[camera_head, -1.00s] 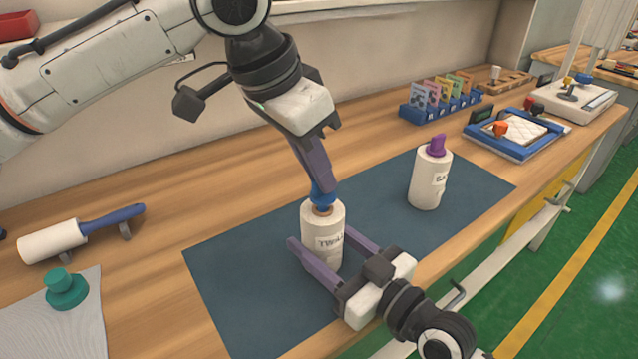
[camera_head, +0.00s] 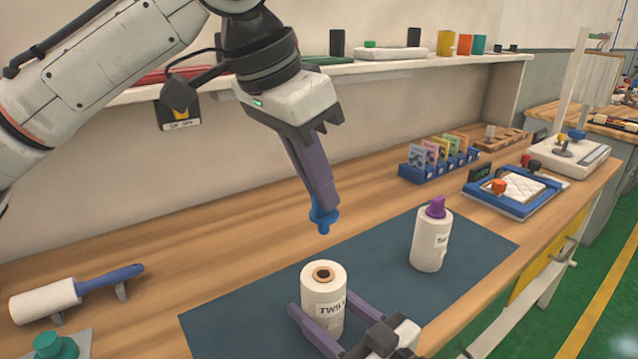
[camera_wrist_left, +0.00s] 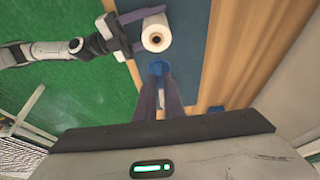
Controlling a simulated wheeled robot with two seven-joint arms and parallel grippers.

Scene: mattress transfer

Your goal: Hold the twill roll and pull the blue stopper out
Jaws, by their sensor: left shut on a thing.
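The blue stopper (camera_head: 323,215) is in my left gripper (camera_head: 322,200), which is shut on it and holds it in the air above the twill roll. The white twill roll (camera_head: 323,290) stands upright on the dark mat, and the hole in its top shows open. My right gripper (camera_head: 321,304) is low at the front, with one purple finger along each side of the roll, shut on it. In the left wrist view the stopper (camera_wrist_left: 158,68) is at the fingertips, apart from the roll (camera_wrist_left: 155,34). The roll's lower part is partly hidden by the right fingers.
A second white roll with a purple stopper (camera_head: 430,240) stands on the dark mat (camera_head: 240,315) to the right. A blue-handled roller (camera_head: 75,292) and a green knob (camera_head: 55,346) are at the left. A blue card rack (camera_head: 438,168) and blue frame (camera_head: 515,190) lie behind.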

